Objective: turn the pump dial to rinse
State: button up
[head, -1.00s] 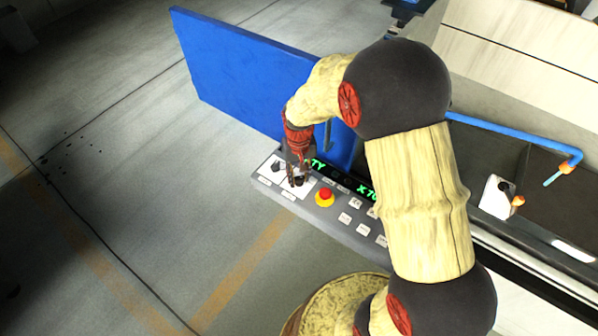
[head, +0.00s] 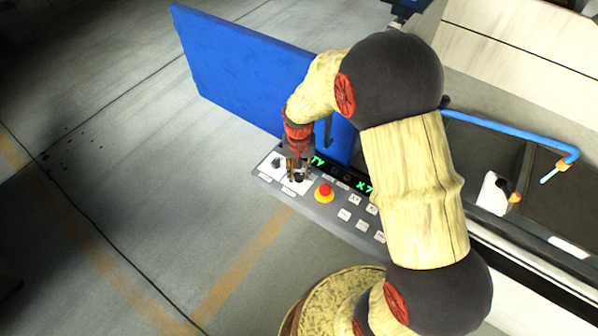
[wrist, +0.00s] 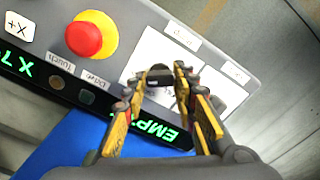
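A dark dial (wrist: 160,76) sits on a white plate of the grey control panel (wrist: 228,52). My gripper (wrist: 160,79) is over it, with one finger on each side of the dial. The fingers stand apart, and a small gap seems to show beside the dial; contact is not clear. In the head view my gripper (head: 298,176) points down at the panel's left end and partly hides this dial. A second dark dial (head: 277,162) sits on the white plate to its left. The labels by the dials are too small to read.
A red emergency button on a yellow base (wrist: 91,34) is close beside my gripper. A green-lit display (wrist: 158,127) runs along the panel. A blue panel (head: 245,75) stands upright behind. Several white keys (head: 352,212) lie to the right. The floor at left is clear.

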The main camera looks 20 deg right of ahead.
aim_at(299, 174)
jog(key=o, duration=0.4)
notch_tip(299, 174, up, 12)
dwell(0.7)
dwell(0.5)
jog(key=s+r+n+t, duration=0.1)
jog(key=s+r+t, duration=0.1)
jog(key=s+r, duration=0.4)
jog(key=s+r+n+t, duration=0.1)
jog(key=s+r, duration=0.5)
jog(key=s, duration=0.2)
jog(key=s+r+n+t, duration=0.2)
jog(key=s+r, duration=0.4)
jog(key=s, duration=0.2)
jog(key=shift+d+r+t, duration=0.1)
jog(key=shift+t, duration=0.2)
